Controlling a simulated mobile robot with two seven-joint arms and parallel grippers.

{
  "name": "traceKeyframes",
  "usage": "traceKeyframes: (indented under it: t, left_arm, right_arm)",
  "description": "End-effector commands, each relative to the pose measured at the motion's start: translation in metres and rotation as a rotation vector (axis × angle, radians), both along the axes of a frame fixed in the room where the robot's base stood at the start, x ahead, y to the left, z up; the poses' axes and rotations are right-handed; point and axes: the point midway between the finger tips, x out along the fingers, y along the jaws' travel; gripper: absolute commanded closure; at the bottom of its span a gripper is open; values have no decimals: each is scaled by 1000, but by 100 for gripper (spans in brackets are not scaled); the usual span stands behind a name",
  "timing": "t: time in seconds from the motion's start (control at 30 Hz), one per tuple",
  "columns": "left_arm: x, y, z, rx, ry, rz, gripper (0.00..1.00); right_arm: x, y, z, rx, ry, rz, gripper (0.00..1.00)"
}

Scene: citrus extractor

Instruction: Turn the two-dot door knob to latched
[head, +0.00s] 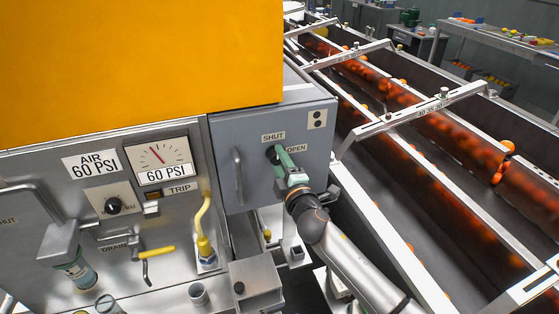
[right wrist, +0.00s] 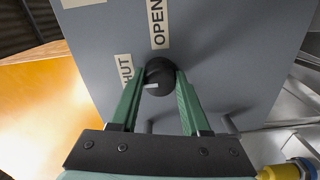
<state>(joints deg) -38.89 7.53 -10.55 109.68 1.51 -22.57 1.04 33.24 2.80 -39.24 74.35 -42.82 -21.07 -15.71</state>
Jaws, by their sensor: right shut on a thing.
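The two-dot door (head: 250,140) is the grey front of a box right of the yellow panel, with a two-dot plate (head: 317,118) at its upper right. Its round black knob (right wrist: 159,70) sits near the labels SHUT (right wrist: 126,72) and OPEN (right wrist: 157,22). The knob's white mark (right wrist: 151,86) points left in the right wrist view, toward the SHUT side. My right gripper (head: 277,156) is shut on the knob, one green finger on each side; its fingers also show in the right wrist view (right wrist: 159,88). In the head view the fingers partly cover the knob. My left gripper is not in view.
A bar handle (head: 239,176) stands out from the door left of the knob. Conveyor lanes with oranges (head: 440,140) run along the right.

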Motion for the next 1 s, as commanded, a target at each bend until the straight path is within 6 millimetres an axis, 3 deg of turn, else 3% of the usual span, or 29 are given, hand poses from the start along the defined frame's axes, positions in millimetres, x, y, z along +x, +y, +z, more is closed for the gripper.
traceKeyframes:
  t: [0.2,0.23,0.5,0.83,1.0]
  left_arm:
    - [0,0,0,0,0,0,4]
    - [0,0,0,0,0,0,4]
    - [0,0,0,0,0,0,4]
    - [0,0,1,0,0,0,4]
    - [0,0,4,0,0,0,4]
  right_arm:
    - [0,0,-1,-5,-1,0,100]
    - [0,0,-1,-5,-1,0,52]
    - [0,0,0,-3,-1,0,24]
    - [-3,-1,0,-1,0,0,24]
    - [-20,-7,0,-2,0,0,24]
